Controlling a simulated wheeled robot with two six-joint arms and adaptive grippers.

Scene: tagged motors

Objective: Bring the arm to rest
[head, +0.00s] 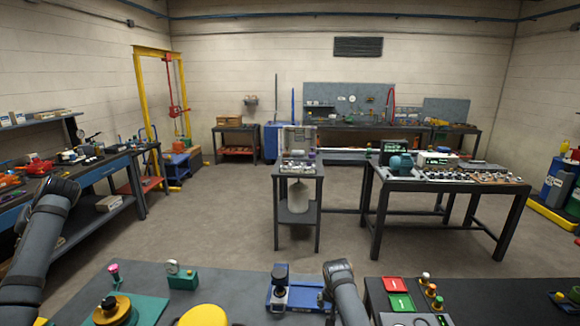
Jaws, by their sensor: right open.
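My right arm (342,285) comes up from the bottom edge, right of centre. Its open gripper (322,299) is small and partly hidden by the arm, just right of a blue fixture (285,293) with a dark upright cylinder (280,274). I cannot tell whether the gripper touches the fixture. My left arm (42,235) rises along the left side, bent at the top; its gripper is not in view. A teal motor (400,164) sits on the far right table (450,188).
The near bench (235,285) holds a yellow round part (203,315) and a green block (183,279). Red and green plates (394,284) and push buttons lie to the right. A small stand (298,170) is beyond. Grey floor (205,220) is clear left of it.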

